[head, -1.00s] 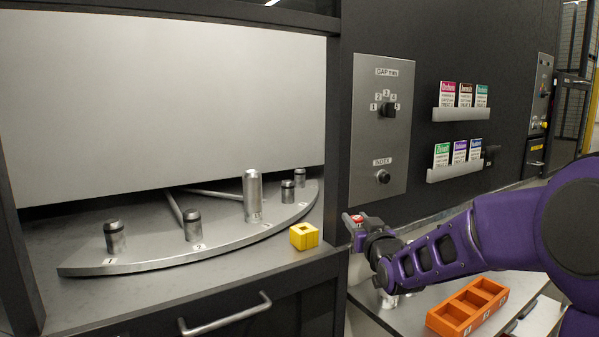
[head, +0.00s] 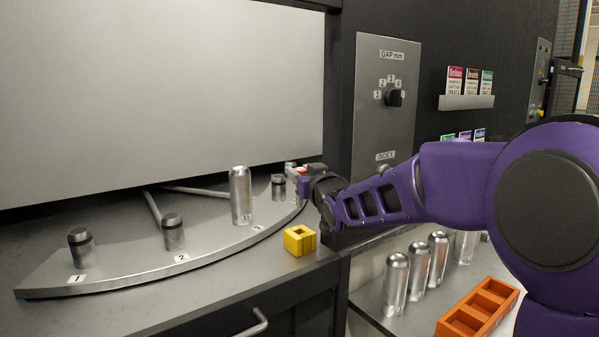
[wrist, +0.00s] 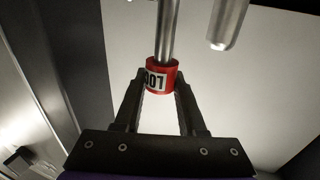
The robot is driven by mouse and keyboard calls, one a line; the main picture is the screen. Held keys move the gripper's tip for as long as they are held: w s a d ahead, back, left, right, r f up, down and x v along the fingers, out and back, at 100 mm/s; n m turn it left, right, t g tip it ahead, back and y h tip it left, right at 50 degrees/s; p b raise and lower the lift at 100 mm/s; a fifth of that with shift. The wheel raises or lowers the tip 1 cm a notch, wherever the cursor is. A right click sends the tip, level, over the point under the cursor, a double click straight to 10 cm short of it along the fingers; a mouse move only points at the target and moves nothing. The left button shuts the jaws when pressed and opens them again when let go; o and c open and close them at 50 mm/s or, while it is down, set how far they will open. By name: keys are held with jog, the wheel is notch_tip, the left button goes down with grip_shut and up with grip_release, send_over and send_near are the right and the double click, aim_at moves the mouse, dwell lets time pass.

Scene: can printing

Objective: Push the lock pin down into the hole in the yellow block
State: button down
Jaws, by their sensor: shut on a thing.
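The lock pin (wrist: 161,74) is a metal shaft with a red collar and a partly readable white label. My gripper (wrist: 160,100) is shut on the red collar in the wrist view, with the shaft running out beyond the fingers. In the head view my gripper (head: 302,173) is up and behind the yellow block, apart from it, with a small bit of red at its tip. The pin's far end is hidden in the head view.
A curved metal rail (head: 140,278) with numbered posts runs close behind the block, and a tall silver can (head: 241,196) stands on it. A control panel (head: 386,100) rises at the right. Several cans (head: 397,285) and an orange tray (head: 480,309) are on the lower shelf.

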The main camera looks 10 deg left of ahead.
jog(key=shift+f+b, duration=0.1)
jog(key=shift+b, duration=0.3)
notch_tip(320, 180, down, 6)
jog(key=b, duration=0.5)
jog(key=shift+r+b, duration=0.2)
jog(key=shift+b, duration=0.6)
dwell(1.3)
jog(key=shift+f, duration=0.15)
jog(key=shift+f, duration=0.3)
jog(key=shift+f, duration=2.4)
jog(key=shift+c, duration=2)
grip_release()
jog(key=shift+s, duration=0.1)
